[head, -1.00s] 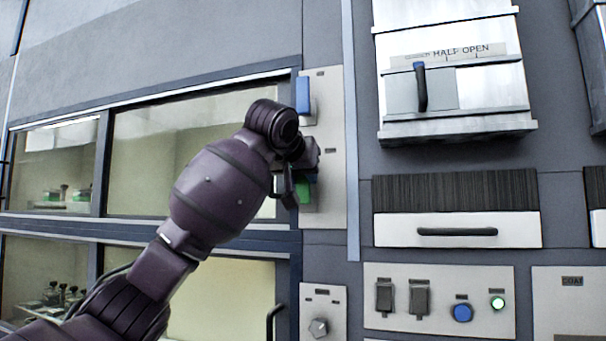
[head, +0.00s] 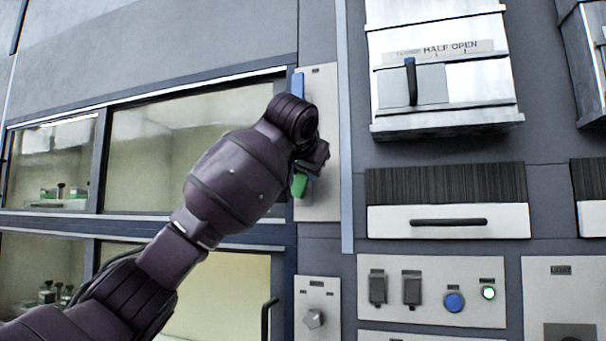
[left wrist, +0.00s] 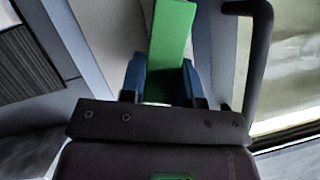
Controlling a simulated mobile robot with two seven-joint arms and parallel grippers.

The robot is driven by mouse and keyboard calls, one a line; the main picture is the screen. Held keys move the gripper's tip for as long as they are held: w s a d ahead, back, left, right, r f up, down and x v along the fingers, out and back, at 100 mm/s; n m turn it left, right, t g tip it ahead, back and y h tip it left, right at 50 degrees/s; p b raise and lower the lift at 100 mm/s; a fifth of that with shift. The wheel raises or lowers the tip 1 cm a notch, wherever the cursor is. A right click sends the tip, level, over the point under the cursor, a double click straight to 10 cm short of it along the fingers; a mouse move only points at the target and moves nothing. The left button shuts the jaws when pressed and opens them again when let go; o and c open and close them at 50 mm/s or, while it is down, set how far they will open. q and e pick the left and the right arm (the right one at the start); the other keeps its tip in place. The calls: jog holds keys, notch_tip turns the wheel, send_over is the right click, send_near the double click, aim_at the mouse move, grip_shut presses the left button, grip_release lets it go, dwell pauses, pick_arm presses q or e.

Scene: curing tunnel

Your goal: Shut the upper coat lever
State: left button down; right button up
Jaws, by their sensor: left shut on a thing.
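A light upright panel with two levers stands right of the glazed windows: a blue lever (head: 298,84) near its top and a green lever (head: 300,185) lower down. Which one is the upper coat lever I cannot read from the labels. My left gripper (head: 308,172) is at the lower one, partly hidden by my own wrist. In the left wrist view, the blue fingers of my left gripper (left wrist: 164,80) are shut on the green lever (left wrist: 171,38), one on each side. My right gripper is not in view.
A dark bar handle (left wrist: 258,60) stands close to the right of the fingers in the left wrist view. A metal hatch marked "HALF OPEN" (head: 445,85), a drawer (head: 448,221) and a button panel (head: 432,290) lie to the right. A knob panel (head: 317,308) sits below.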

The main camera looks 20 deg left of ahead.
aim_at(319, 191)
pick_arm(q)
jog(key=shift+d+f+m+y, duration=0.15)
jog(key=shift+d+m+y, duration=0.25)
jog(key=shift+m+y, duration=0.25)
jog(key=shift+d+f+m+t, duration=0.25)
jog(key=shift+d+m+t, duration=0.05)
jog(key=shift+m, duration=0.45)
jog(key=f+m+y, duration=0.1)
jog(key=m, duration=0.1)
jog(key=d+f+m+t+y, duration=0.1)
jog(key=m, duration=0.1)
jog(key=shift+s+d+y, duration=0.1)
jog(key=shift+d+y, duration=0.05)
jog(key=shift+y, duration=0.1)
jog(key=shift+d+f+m+t, duration=0.15)
jog(key=shift+f+m+t, duration=0.35)
jog(key=shift+m, duration=0.5)
jog(key=shift+f+m+t+y+b, duration=0.35)
jog(key=shift+m+t+y, duration=0.05)
jog(key=shift+m, duration=0.4)
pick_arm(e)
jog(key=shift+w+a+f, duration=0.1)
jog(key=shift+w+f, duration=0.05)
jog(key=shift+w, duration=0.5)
